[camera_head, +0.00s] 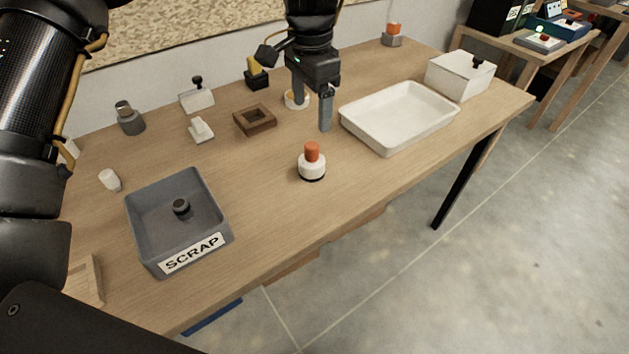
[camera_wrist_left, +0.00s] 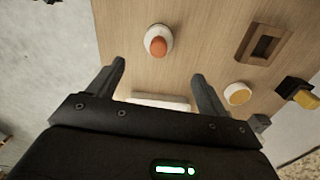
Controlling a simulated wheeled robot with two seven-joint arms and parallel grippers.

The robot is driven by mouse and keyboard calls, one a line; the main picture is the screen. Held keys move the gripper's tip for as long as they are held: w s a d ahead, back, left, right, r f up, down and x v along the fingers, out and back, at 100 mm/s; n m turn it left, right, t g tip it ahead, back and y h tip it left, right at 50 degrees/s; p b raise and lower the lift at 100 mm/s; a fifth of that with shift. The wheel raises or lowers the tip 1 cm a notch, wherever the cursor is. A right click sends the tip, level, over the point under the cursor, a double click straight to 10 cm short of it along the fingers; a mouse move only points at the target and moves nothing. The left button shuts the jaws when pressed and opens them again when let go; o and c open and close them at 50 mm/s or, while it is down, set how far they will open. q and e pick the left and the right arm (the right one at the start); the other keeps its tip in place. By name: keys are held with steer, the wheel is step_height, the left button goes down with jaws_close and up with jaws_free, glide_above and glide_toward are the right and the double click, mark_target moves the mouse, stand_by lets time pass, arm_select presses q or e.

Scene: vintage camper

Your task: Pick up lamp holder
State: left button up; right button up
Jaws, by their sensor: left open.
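A white round holder with a dark base ring (camera_head: 312,172) and an orange cap stands upright near the front middle of the table. It also shows above the fingers in the left wrist view (camera_wrist_left: 158,40). A second low white round piece with a tan top (camera_head: 296,99) sits farther back, partly behind a finger; it also shows at the right of the left wrist view (camera_wrist_left: 237,94). I cannot tell for certain which is the lamp holder. My left gripper (camera_head: 312,115) is open and empty above the table, apart from both. My right gripper is not in view.
A white tray (camera_head: 346,125) and a white box (camera_head: 450,83) stand to the right. A grey SCRAP bin (camera_head: 142,246) with a dark knob-like part inside is at the left. A brown square frame (camera_head: 241,122) and several small parts lie toward the back. The front middle is mostly clear.

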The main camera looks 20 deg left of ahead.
mark_target(312, 144)
arm_select(q)
steer(key=shift+f, duration=0.45)
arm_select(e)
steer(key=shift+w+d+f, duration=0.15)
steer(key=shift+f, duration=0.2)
arm_select(q)
steer(key=shift+f, duration=0.1)
step_height(312, 144, down, 5)
steer(key=shift+a+f, duration=0.1)
steer(key=shift+s+f, duration=0.1)
steer(key=shift+f, duration=0.25)
step_height(312, 144, down, 4)
steer(key=shift+r, duration=0.15)
steer(key=shift+s+d+f, duration=0.1)
steer(key=shift+d+f, duration=0.1)
steer(key=shift+f, duration=0.25)
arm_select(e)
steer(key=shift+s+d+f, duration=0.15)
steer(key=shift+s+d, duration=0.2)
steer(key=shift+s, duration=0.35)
arm_select(q)
steer(key=c, duration=1.2)
